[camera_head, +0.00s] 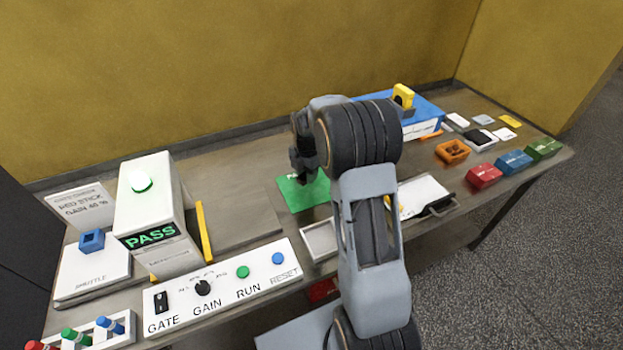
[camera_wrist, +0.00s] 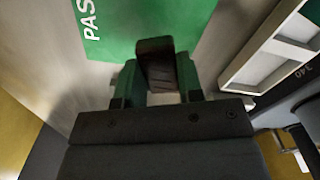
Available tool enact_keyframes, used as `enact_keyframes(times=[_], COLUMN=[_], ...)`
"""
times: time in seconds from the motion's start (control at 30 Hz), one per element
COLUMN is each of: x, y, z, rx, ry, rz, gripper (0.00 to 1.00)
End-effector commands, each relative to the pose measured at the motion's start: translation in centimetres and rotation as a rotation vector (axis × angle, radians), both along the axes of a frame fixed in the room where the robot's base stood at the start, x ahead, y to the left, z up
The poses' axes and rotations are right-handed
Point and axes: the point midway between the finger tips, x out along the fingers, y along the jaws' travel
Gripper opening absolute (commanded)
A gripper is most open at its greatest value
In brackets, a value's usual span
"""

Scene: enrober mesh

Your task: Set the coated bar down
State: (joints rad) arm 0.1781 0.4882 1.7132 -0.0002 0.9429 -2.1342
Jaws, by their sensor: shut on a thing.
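My gripper (camera_head: 304,172) hangs over the green pad (camera_head: 292,199) in the head view. In the wrist view my gripper (camera_wrist: 157,80) is shut on a dark brown bar (camera_wrist: 155,50), which sticks out between the fingers. The green pad, with white letters reading "PAS", lies behind the bar in the wrist view (camera_wrist: 120,30). I cannot tell whether the bar touches the pad. The bar cannot be made out clearly in the head view.
A white machine (camera_head: 150,215) with a lit green "PASS" display stands left, behind a control panel (camera_head: 225,292). Red (camera_head: 484,176), blue (camera_head: 513,162) and green (camera_head: 541,149) blocks line the right front edge.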

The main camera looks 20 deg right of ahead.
Motion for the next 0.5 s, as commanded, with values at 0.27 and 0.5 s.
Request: enact_keyframes(times=[0.27,0.5], x=[1.2,1.5], y=[-1.6,-2.3], z=[-2.4,-3.4], rx=[0.0,0.0], ry=[-0.002,-0.001], rz=[0.002,0.003], gripper=[0.21,0.21])
